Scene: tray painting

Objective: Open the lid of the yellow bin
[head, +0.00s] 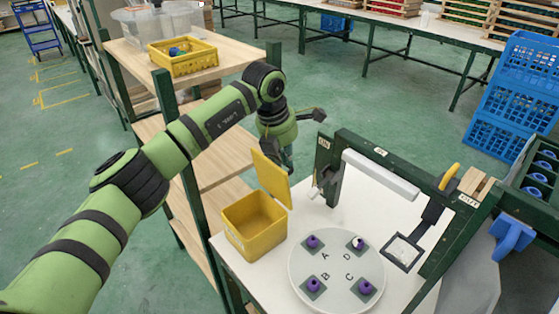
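The yellow bin (255,232) stands on the left part of the white worktop, and I can see into its open top. Its yellow lid (271,180) stands raised, roughly upright, at the bin's right back side. My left gripper (301,140) is just behind and above the lid, with its two fingers spread apart. One finger points right and the other points down by the lid's upper edge. I cannot tell whether that finger touches the lid. Nothing shows between the fingers. My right gripper is not in view.
A round white turntable (337,286) with several purple parts lies right of the bin. A green frame with a white roller (381,175) stands behind it. A wooden shelf (215,72) with a yellow crate (182,64) is at the left.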

